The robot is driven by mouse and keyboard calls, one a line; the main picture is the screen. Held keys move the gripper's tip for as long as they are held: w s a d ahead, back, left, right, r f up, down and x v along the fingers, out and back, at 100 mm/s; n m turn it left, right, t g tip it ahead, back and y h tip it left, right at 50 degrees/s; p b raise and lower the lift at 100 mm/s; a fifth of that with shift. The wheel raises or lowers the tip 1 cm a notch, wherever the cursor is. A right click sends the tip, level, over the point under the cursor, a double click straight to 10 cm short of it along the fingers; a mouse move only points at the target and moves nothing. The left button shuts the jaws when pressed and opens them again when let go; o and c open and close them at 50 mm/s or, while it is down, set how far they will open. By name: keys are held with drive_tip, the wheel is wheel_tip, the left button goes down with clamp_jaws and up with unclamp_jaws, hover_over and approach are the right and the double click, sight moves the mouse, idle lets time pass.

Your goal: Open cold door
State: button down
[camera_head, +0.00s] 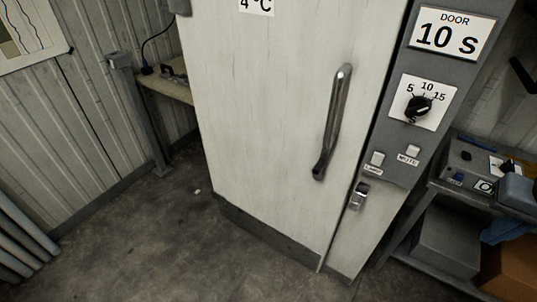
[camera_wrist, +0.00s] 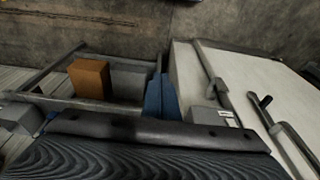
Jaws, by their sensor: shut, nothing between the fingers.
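The cold door (camera_head: 265,110) is a tall pale panel with a "4 °C" sign, and it stands shut in the head view. Its long metal handle (camera_head: 332,125) is upright near the right edge. A small metal latch (camera_head: 358,196) sits at the seam below it. The wrist view looks upside down; there the handle (camera_wrist: 268,115) and latch (camera_wrist: 225,115) are at the right. My gripper (camera_wrist: 160,78) shows as blue fingers at the centre, shut and empty, apart from the handle.
A grey control panel (camera_head: 392,155) with a "DOOR 10 S" sign, dial (camera_head: 418,107) and two buttons is right of the door. A shelf (camera_head: 425,187) with boxes stands further right. A small table (camera_head: 165,88) is at left. Floor (camera_head: 140,240) before the door is clear.

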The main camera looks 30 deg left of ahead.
drive_tip(key=c, duration=2.5)
unclamp_jaws()
drive_tip(key=o, duration=0.3)
drive_tip(key=shift+f, duration=0.1)
drive_tip(key=o, duration=0.6)
drive_tip(key=a+n, duration=0.1)
drive_tip(key=a+f+n+g+b, duration=0.1)
drive_tip(key=n, duration=0.1)
drive_tip(key=a+f+n+h, duration=0.1)
drive_tip(key=n, duration=0.1)
drive_tip(key=shift+s+a+f, duration=0.1)
drive_tip(key=shift+s+a, duration=0.25)
drive_tip(key=shift+a, duration=0.05)
drive_tip(key=shift+o, duration=0.2)
drive_tip(key=w+a+r+n+t+h+b, duration=0.1)
drive_tip(key=w+a+n+t+h+b, duration=0.15)
drive_tip(key=a+n, duration=0.4)
drive_tip(key=w+a+n+t+h+b, duration=0.1)
drive_tip(key=w+a+n+h+b, duration=0.2)
drive_tip(key=n, duration=0.7)
drive_tip(key=n+t+y+p, duration=0.1)
drive_tip(key=n+t+y, duration=0.2)
drive_tip(key=n+t, duration=0.95)
approach(333, 97)
drive_tip(key=shift+w+d, duration=0.4)
drive_tip(key=shift+w, duration=1.45)
drive_tip(key=shift+w+d, duration=0.35)
drive_tip(key=shift+w, duration=1.45)
drive_tip(key=shift+w+d, duration=0.4)
drive_tip(key=shift+w, duration=1.45)
